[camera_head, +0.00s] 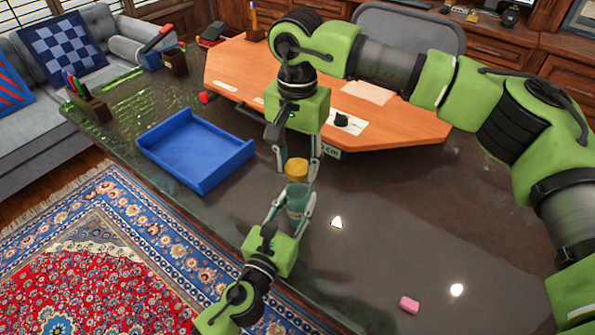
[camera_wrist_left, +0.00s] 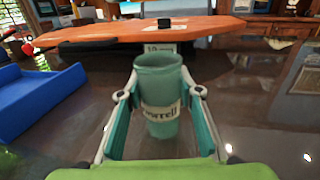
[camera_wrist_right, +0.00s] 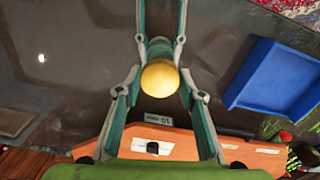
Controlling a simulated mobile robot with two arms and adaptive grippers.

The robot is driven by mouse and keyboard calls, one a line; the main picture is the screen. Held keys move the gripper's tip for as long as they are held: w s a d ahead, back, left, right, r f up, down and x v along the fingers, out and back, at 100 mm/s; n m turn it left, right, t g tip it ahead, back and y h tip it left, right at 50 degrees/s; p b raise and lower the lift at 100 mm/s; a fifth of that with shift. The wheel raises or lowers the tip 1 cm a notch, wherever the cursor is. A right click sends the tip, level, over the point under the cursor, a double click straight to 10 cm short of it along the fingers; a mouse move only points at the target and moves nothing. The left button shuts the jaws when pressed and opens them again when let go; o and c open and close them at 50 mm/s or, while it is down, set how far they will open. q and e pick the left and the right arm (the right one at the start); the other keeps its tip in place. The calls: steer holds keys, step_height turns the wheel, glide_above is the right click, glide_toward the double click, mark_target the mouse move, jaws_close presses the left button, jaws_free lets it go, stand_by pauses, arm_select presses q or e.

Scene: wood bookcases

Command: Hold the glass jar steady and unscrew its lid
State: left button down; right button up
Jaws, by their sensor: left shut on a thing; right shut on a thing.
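The teal glass jar (camera_head: 297,204) stands upright over the dark tabletop, with a pale lettered label in the left wrist view (camera_wrist_left: 160,112). My left gripper (camera_head: 294,199) is shut on the jar from both sides. In the left wrist view the jar's rim is bare and open, and no lid shows on it. The round yellow lid (camera_head: 296,168) is above the jar, held in my right gripper (camera_head: 297,162), which comes from above. In the right wrist view the lid (camera_wrist_right: 160,77) sits between the fingertips and hides the jar's mouth. The gap between lid and rim looks small in the head view.
A blue tray (camera_head: 225,166) lies to the left on the dark table (camera_head: 400,225). A raised orange desktop (camera_head: 240,70) with a small black object (camera_head: 342,119) is behind. A pink block (camera_head: 409,304) lies front right. Bare tabletop lies right of the jar.

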arm_select(q)
steer(key=c, duration=1.4)
jaws_free()
